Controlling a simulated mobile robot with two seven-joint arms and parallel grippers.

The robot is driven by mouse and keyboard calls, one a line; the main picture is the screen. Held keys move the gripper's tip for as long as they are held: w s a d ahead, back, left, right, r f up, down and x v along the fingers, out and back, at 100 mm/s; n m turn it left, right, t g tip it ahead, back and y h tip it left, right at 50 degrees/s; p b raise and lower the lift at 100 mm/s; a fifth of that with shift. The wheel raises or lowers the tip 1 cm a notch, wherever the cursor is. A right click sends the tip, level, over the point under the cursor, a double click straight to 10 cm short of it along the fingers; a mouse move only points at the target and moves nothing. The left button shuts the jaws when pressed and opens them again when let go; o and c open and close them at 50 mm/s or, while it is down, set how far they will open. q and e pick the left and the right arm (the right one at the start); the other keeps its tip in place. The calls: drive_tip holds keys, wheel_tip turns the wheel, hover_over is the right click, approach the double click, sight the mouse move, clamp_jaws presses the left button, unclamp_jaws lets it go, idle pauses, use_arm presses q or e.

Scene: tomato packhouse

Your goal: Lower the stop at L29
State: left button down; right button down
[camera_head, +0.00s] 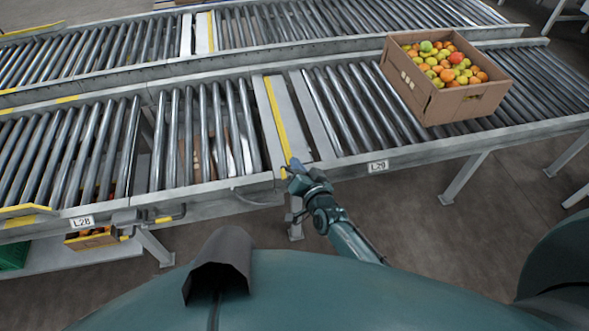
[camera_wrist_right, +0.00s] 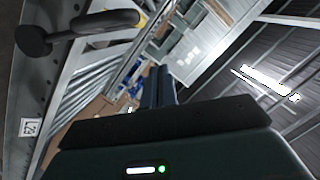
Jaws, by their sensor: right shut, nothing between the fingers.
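The L29 label (camera_head: 378,166) is on the near conveyor's front rail, and it also shows in the right wrist view (camera_wrist_right: 30,127). Left of it, a stop plate with a yellow stripe (camera_head: 277,115) lies across the conveyor between two roller sections. I cannot tell its height surely. A yellow handle end (camera_head: 284,173) shows at the front rail below the stripe. My right gripper (camera_head: 294,166) is shut and empty, close to that handle; contact is unclear. My left gripper is not in view.
An open cardboard box (camera_head: 454,106) of tomatoes stands on the rollers right of the stop. The L28 label (camera_head: 82,222) and a similar handle (camera_head: 165,218) are on the rail to the left. A second conveyor (camera_head: 120,70) runs behind. A crate (camera_head: 92,238) sits below left.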

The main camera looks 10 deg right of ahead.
use_arm(q)
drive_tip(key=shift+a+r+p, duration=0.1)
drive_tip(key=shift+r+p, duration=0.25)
drive_tip(key=shift+p, duration=0.25)
use_arm(e)
drive_tip(key=v, duration=0.9)
drive_tip(key=shift+s, duration=0.2)
drive_tip(key=shift+a, duration=0.1)
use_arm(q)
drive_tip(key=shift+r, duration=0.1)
